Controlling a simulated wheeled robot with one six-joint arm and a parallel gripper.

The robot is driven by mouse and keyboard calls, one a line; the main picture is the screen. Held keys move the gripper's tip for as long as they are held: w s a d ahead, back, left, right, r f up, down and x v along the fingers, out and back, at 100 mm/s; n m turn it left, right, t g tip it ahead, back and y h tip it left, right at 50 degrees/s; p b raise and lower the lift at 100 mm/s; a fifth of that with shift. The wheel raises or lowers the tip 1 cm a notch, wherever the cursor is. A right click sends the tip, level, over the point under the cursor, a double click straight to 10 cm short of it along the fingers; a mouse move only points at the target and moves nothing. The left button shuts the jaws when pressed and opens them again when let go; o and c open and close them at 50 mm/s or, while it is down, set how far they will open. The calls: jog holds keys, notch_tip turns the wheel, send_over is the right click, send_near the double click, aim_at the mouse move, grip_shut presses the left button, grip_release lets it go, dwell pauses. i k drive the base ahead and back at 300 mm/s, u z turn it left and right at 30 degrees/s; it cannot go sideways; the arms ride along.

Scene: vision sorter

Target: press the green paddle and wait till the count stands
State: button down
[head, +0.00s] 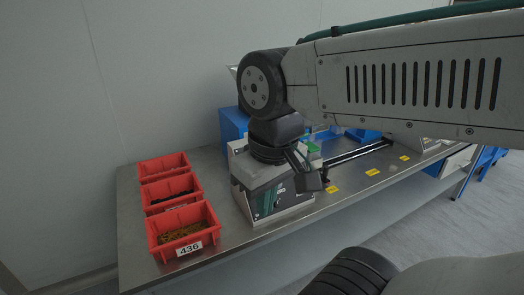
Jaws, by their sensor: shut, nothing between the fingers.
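My gripper (309,181) hangs from my arm over the front of a grey box-shaped machine (242,190) on the steel table. The fingers are dark and small in the head view, and they are shut with nothing between them. A small green piece (313,147) shows just behind and above my gripper; it may be the green paddle, but it is partly covered. I cannot tell whether my fingers touch it. The machine's front has a dark green panel (268,202) with small markings. No count can be read at this size.
Three red bins (160,240) stand in a row at the table's left; the nearest bears the label 436 and holds yellowish bits. A dark rail (358,154) and yellow labels (373,172) lie to the right. Blue containers (232,122) stand behind. Bare steel table (216,185) separates bins and machine.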

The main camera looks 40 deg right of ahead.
aim_at(312, 147)
jog(key=z, duration=0.8)
